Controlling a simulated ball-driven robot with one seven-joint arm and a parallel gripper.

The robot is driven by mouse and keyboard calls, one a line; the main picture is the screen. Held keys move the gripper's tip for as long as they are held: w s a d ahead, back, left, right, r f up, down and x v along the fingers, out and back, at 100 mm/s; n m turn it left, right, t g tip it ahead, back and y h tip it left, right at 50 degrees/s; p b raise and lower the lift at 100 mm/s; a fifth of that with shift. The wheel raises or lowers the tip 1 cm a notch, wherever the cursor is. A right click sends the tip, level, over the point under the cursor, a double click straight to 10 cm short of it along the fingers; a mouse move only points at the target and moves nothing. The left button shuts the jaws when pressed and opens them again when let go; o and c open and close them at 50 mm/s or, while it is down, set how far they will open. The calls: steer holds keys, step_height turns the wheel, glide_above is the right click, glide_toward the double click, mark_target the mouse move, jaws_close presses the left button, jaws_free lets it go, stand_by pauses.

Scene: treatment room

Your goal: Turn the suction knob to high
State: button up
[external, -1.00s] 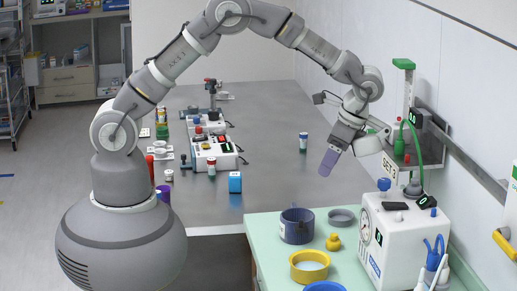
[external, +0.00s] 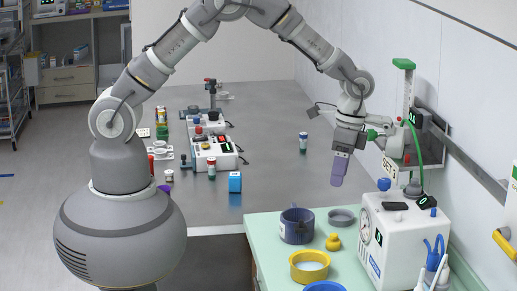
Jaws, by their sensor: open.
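A white box-shaped unit (external: 405,245) with a round gauge (external: 365,230) on its side stands on the pale green counter at the right.
A wall bracket (external: 406,90) with a green hose (external: 420,158) rises close to the right of my gripper. A dark blue pot (external: 297,226), a yellow duck (external: 333,242) and a yellow bowl (external: 309,266) stand on the green counter (external: 262,228). The grey table has clear room.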

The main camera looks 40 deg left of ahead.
mark_target(385, 180)
steer(key=w+d+r+n+t+h+p, duration=0.3)
steer(key=w+d+r+t+h+p, duration=0.15)
steer(key=w, duration=0.35)
steer(key=shift+n, duration=0.3)
steer(key=x, duration=0.8)
steer(key=shift+a+f, duration=0.1)
steer(key=shift+f, duration=0.3)
steer(key=shift+c, duration=0.4)
steer(key=c, duration=0.9)
